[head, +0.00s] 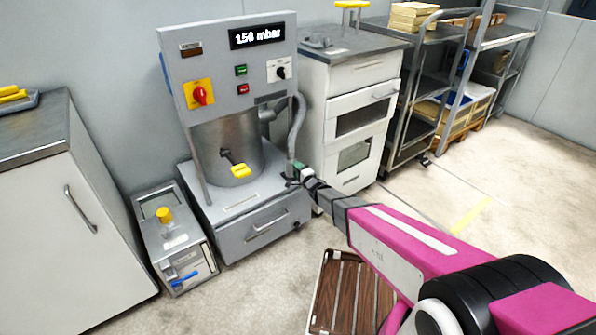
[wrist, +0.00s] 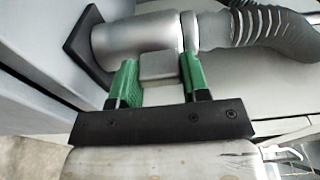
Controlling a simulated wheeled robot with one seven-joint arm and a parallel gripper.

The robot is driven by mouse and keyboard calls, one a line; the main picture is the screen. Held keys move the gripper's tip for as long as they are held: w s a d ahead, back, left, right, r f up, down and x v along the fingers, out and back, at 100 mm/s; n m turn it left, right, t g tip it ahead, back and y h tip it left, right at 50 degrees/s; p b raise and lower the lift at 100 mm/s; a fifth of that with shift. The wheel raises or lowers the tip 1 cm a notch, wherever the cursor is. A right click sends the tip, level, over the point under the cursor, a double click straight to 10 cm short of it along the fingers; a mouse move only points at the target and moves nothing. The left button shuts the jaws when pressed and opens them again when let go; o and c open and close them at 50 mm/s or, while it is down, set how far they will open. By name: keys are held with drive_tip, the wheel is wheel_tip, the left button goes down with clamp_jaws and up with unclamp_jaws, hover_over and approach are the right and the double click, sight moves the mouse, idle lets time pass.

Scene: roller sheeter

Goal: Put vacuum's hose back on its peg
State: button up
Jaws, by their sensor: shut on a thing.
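The vacuum (head: 228,150) is a grey machine with a metal drum, a front panel and a display reading 150 mbar. Its grey corrugated hose (head: 297,128) hangs down the machine's right side. In the wrist view the ribbed hose (wrist: 275,25) runs right from a silver end piece (wrist: 137,40) with a dark square plate at its left. My gripper (head: 300,174) is low at the machine's right side. In the wrist view its green fingers (wrist: 158,82) are shut on the grey block under the hose's end piece. I cannot make out the peg.
A white cabinet (head: 366,98) stands close right of the machine, with a shelf rack beyond. A small grey unit (head: 172,240) with a yellow knob sits at its left, beside another cabinet (head: 60,200). A slatted wooden platform (head: 350,295) lies below my arm.

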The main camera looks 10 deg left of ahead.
drive_tip(key=o, duration=1.3)
drive_tip(key=shift+o, duration=0.2)
drive_tip(key=v, duration=1)
drive_tip(key=shift+s+d, duration=0.25)
drive_tip(key=shift+d, duration=0.05)
